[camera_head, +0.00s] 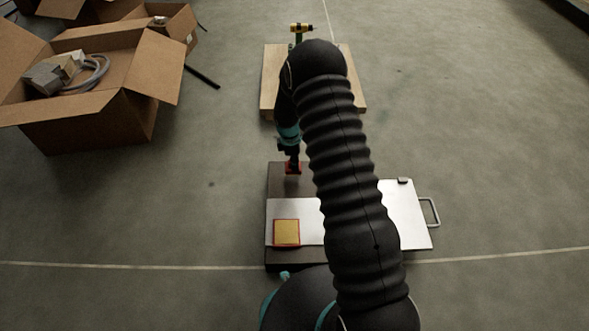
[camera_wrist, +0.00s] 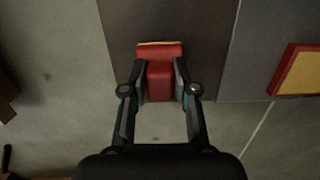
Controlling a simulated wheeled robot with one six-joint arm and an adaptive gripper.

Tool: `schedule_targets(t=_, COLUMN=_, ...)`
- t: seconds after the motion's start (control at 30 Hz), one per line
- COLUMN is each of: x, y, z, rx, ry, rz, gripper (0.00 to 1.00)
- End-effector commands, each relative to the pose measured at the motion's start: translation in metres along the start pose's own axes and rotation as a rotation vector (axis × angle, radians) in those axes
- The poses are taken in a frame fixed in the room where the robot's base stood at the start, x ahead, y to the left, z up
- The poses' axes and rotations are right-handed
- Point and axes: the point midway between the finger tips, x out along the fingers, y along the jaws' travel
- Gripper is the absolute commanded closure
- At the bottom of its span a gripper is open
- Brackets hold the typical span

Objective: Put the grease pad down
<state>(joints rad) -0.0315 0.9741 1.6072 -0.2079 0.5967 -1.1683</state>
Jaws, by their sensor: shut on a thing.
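My gripper (camera_head: 293,166) is shut on the red grease pad (camera_wrist: 160,75), which has a thin yellow edge at its far end. In the wrist view my gripper (camera_wrist: 161,80) has a finger on each side of the pad's red middle part. The pad is over the dark brown board (camera_head: 280,178); I cannot tell if it touches the board. A flat yellow square with a red border (camera_head: 286,233) is on the pale sheet (camera_head: 308,208), and it also shows at the right of the wrist view (camera_wrist: 299,70).
A metal handle (camera_head: 432,212) sticks out right of the pale sheet. A wooden board (camera_head: 271,82) with a yellow and green tool (camera_head: 300,31) is behind. An open cardboard box (camera_head: 85,122) with parts stands at left. The floor at right is clear.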

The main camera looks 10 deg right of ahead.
Motion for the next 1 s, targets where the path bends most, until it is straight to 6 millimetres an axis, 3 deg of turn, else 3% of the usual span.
schedule_targets(t=0.3, x=0.037, y=0.000, z=-0.004, rx=0.000, ry=-0.001, rz=-0.001, gripper=1.00)
schedule_targets(t=0.67, x=0.041, y=0.000, z=-0.005, rx=0.000, ry=0.000, rz=0.000, gripper=1.00)
schedule_targets(t=0.7, x=0.041, y=0.000, z=-0.005, rx=0.000, ry=0.000, rz=0.000, gripper=0.69)
schedule_targets(t=0.8, x=0.041, y=0.000, z=-0.005, rx=0.000, ry=0.000, rz=-0.001, gripper=0.47)
schedule_targets(t=1.0, x=0.041, y=0.000, z=-0.005, rx=0.000, ry=0.000, rz=-0.001, gripper=0.47)
